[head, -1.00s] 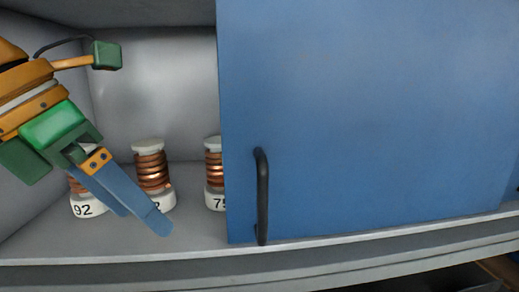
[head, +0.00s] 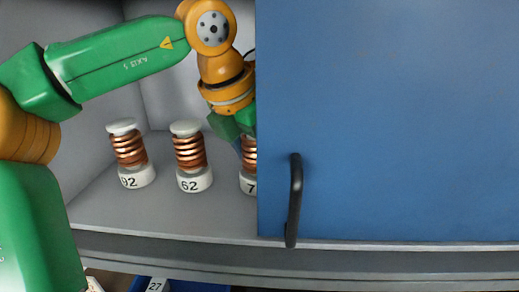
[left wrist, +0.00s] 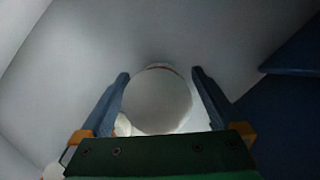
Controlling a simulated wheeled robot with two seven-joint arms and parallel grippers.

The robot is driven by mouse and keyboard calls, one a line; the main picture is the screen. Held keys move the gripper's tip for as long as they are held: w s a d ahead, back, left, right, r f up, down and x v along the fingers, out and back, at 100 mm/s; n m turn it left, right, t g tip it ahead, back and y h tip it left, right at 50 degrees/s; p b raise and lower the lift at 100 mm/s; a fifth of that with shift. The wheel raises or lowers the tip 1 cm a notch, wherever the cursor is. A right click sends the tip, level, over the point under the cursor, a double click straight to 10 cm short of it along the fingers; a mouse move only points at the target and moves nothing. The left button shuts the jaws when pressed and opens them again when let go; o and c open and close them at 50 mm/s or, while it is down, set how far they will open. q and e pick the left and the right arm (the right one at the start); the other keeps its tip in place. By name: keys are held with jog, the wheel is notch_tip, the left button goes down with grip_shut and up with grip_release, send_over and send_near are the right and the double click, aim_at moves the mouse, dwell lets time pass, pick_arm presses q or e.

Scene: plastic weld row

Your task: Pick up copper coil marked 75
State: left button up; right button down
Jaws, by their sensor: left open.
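The copper coil marked 75 (head: 249,183) stands upright on the cabinet shelf at the edge of the blue door. Only the 7 of its label shows, as the door hides its right part. My left gripper (head: 241,145) is at its upper part, partly hidden by the door. In the left wrist view, the coil's round white top (left wrist: 157,100) sits between the two blue fingers of my open left gripper (left wrist: 160,75). Gaps show on both sides near the fingertips. My right gripper is in neither view.
Coils marked 92 (head: 131,155) and 62 (head: 189,157) stand to the left on the same shelf (head: 165,215). The blue door (head: 390,120) with a black handle (head: 294,200) covers the right side. Below the shelf is a blue bin (head: 200,286).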

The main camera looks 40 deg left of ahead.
pick_arm(q)
jog(key=shift+s+a, duration=0.1)
jog(key=shift+s, duration=0.25)
jog(key=shift+c, duration=1.1)
grip_shut()
